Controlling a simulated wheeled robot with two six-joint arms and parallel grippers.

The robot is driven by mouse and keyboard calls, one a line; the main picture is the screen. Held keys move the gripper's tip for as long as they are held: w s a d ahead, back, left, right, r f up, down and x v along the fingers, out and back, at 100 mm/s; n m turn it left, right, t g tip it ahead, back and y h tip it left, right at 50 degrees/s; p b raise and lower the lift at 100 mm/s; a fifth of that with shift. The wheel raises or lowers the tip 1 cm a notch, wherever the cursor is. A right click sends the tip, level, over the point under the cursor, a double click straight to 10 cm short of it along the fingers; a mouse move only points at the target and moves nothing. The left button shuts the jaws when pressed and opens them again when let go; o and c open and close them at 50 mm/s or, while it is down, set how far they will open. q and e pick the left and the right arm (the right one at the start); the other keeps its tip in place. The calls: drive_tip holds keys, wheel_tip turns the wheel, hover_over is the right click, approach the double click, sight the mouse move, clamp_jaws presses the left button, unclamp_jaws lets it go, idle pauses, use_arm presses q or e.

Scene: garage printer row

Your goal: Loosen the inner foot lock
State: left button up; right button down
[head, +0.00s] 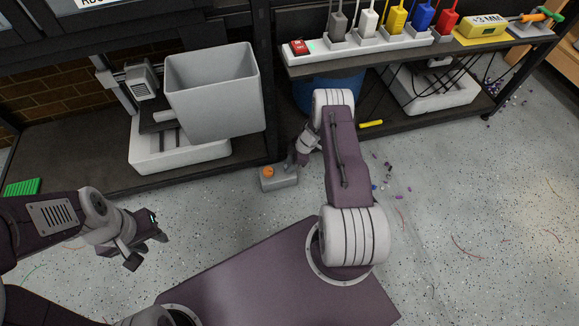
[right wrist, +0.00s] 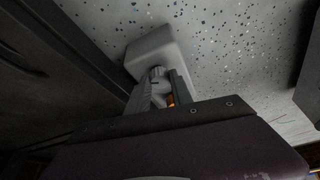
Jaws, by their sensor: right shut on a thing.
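The foot lock (head: 283,183) is a small light grey block with an orange knob (head: 268,171) on its top. It sits on the floor by the front of the left rack. My right gripper (head: 291,162) reaches down to it and is shut on a part of it. In the right wrist view the fingers (right wrist: 159,92) close around a pale grey round part of the foot lock (right wrist: 156,45), with a bit of orange between them. The exact grip is partly hidden. My left gripper (head: 146,240) is open and empty above the floor at the left.
The right bench carries a power strip (head: 360,44) with coloured plugs. A blue drum (head: 313,98) stands under it. Purple scraps lie on the open floor at the right.

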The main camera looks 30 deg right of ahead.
drive_tip(key=n+g+b, duration=0.1)
drive_tip(key=n, duration=0.1)
drive_tip(key=n+b, duration=0.1)
drive_tip(key=n, duration=0.1)
drive_tip(key=shift+w+n+g+b, duration=0.15)
drive_tip(key=shift+n+g+b, duration=0.25)
drive_tip(key=shift+y, duration=0.3)
drive_tip(key=c, duration=1.1)
unclamp_jaws()
drive_tip(key=p+v, duration=0.6)
drive_tip(key=v, duration=0.3)
drive_tip(key=shift+w, duration=0.1)
